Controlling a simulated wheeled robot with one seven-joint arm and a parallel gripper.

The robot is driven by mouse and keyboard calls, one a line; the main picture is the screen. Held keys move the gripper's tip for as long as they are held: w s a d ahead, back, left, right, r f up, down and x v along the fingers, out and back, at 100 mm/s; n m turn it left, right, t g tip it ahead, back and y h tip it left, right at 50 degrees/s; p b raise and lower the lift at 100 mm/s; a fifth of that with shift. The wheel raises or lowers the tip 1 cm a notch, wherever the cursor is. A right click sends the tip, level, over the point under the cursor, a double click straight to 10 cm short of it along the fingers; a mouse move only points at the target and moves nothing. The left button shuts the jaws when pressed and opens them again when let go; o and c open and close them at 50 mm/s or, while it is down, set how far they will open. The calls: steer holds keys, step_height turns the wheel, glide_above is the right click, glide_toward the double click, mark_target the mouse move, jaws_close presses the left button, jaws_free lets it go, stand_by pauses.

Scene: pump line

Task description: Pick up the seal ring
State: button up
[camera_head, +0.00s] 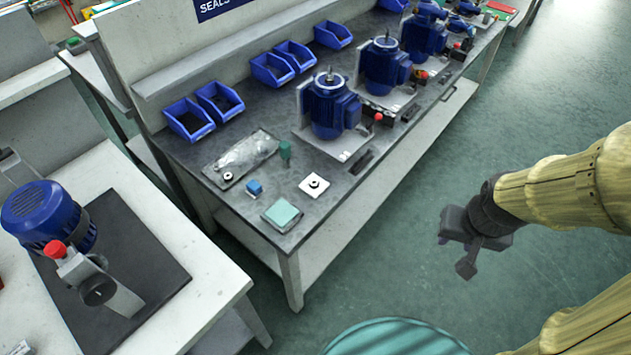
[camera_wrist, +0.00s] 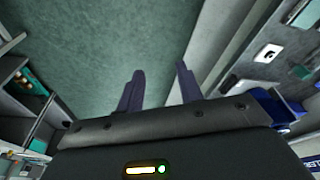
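A small dark ring (camera_head: 314,182), likely the seal ring, lies on a white square pad (camera_head: 306,191) near the front edge of the dark-topped bench. In the wrist view the dark ring (camera_wrist: 270,53) on its white pad is small, at the upper right. Another small ring-like part (camera_head: 228,176) lies on a grey metal tray (camera_head: 250,149) to the left. My gripper (camera_head: 462,259) hangs over the floor to the right of the bench, well apart from both. The wrist view shows its two fingers (camera_wrist: 160,72) spread with only floor between them.
On the bench (camera_head: 240,207) are a teal pad (camera_head: 282,213), a small blue block (camera_head: 254,188), a green upright part (camera_head: 285,150), blue bins (camera_head: 190,120) and blue pumps (camera_head: 331,106). A second table (camera_head: 215,265) stands at left. Open floor (camera_head: 560,90) lies right.

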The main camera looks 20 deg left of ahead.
steer(key=o, duration=0.3)
steer(key=shift+f, duration=0.1)
steer(key=w+a+f+n+t+b, duration=0.1)
steer(key=w+f+n+t+b, duration=0.25)
steer(key=w+f, duration=0.45)
steer(key=n+t+y+b, duration=0.4)
steer(key=n+y+b, duration=0.4)
steer(key=y+b, duration=0.5)
glide_toward(331, 202)
steer(key=d+r+y+p, duration=0.1)
steer(key=d+r, duration=0.1)
steer(key=shift+s+d+f, duration=0.1)
steer(key=shift+s+d, duration=0.1)
steer(key=shift+s, duration=0.25)
steer(key=x, duration=1.2)
steer(key=shift+s+a, duration=0.1)
steer(key=shift+a, duration=0.15)
